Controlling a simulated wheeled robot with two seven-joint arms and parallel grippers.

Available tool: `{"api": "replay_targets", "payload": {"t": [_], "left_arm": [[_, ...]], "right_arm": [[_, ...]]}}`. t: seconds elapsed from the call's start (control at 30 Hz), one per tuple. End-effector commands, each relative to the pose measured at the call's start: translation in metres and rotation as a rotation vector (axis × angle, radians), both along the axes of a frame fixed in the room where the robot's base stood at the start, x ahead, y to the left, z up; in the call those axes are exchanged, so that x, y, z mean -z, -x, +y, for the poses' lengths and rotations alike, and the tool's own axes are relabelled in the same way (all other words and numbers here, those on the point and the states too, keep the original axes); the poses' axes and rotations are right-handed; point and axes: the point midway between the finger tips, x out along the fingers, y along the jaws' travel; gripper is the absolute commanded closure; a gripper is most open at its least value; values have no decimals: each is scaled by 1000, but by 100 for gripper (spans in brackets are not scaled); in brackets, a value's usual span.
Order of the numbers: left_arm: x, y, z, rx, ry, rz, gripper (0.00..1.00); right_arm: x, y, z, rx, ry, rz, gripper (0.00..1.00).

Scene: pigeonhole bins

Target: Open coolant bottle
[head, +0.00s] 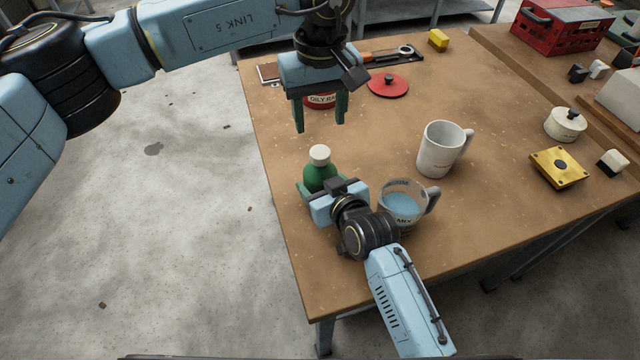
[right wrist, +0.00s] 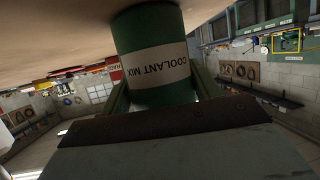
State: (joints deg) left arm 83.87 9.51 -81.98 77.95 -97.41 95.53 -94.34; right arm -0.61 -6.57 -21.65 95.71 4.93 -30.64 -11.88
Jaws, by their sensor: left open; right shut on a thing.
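The green coolant bottle (head: 318,172) stands upright near the left edge of the table, with its cream cap (head: 319,154) on. My right gripper (head: 318,190) is shut around the bottle's body from the front. In the right wrist view the bottle (right wrist: 165,85) appears upside down between the fingers, its white label reading "COOLANT MIX". My left gripper (head: 320,122) is open, fingers pointing down, above and behind the bottle in the picture. It is apart from the cap and partly covers a red can marked "OILY RA" (head: 320,100).
A clear jug with blue liquid (head: 403,203) stands close to the right of my right gripper. A white mug (head: 441,148), a red lid (head: 388,85) and a yellow plate (head: 559,167) are on the table (head: 500,240). A red crate (head: 562,27) stands at the back right.

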Motion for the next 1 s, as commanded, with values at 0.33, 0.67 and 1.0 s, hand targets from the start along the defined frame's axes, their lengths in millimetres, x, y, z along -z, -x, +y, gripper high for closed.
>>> {"api": "replay_targets", "payload": {"t": [0.33, 0.67, 1.0], "left_arm": [[0, 0, 0, 128, 0, 0, 47], [0, 0, 0, 604, 0, 0, 47], [10, 0, 0, 788, 1, 2, 47]], "right_arm": [[0, 0, 0, 0, 0, 1, 100], [0, 0, 0, 0, 0, 1, 100], [0, 0, 0, 0, 0, 1, 100]]}}
